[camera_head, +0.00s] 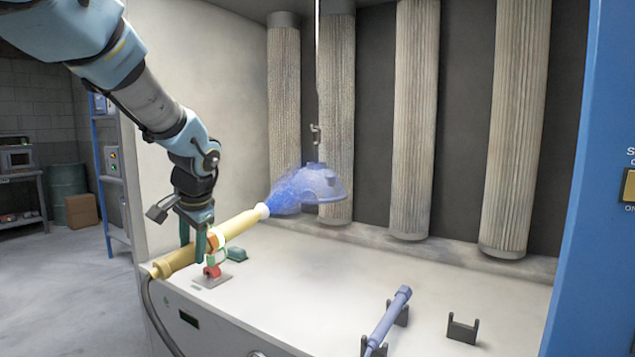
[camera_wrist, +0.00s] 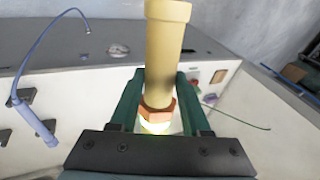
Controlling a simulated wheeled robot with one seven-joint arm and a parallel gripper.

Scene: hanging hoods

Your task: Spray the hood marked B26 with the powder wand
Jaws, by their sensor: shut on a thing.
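My gripper (camera_head: 196,248) is shut on the cream powder wand (camera_head: 238,224), near its rear part. The wand also shows between the green fingers in the wrist view (camera_wrist: 168,45). It slants up to the right, its pale nozzle pointing at the hood. A cloud of blue powder (camera_head: 286,190) leaves the nozzle and reaches the hood's left side. The hood (camera_head: 325,183) is a blue dome hanging from a hook (camera_head: 316,132) on a thin rod. No B26 mark can be read on it. The powder hides part of its left side.
Tall pleated filter columns (camera_head: 416,120) stand behind the hood. A blue wand (camera_head: 390,315) rests in a dark cradle at the front right, beside an empty cradle (camera_head: 462,328). A small green block (camera_head: 236,254) lies near my gripper. A blue post (camera_head: 590,180) bounds the right side.

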